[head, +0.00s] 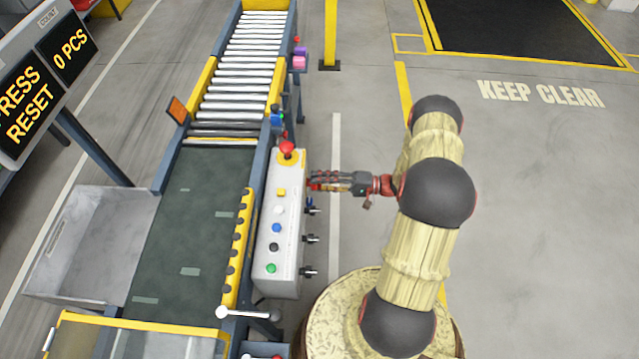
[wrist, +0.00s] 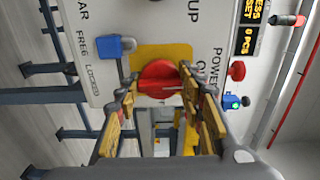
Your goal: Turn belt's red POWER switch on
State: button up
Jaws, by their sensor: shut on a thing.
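The red POWER switch (wrist: 158,76) is a round red knob on a yellow plate in the wrist view, on the panel face of the control box. Lettering starting with POWER stands to its right. My gripper (wrist: 157,95) has a finger on each side of the knob and is shut on it. In the head view my gripper (head: 318,183) reaches the right side of the white control box (head: 280,225); the switch is hidden there. I cannot read which position the knob points to.
A blue knob (wrist: 117,46) marked FREE and LOCKED sits left of the switch. A red mushroom button (head: 287,150) and several coloured buttons are on the box top. The conveyor belt (head: 195,210) lies left of the box.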

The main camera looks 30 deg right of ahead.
dwell(0.5)
jog(key=o, duration=1.2)
jog(key=v, duration=1.2)
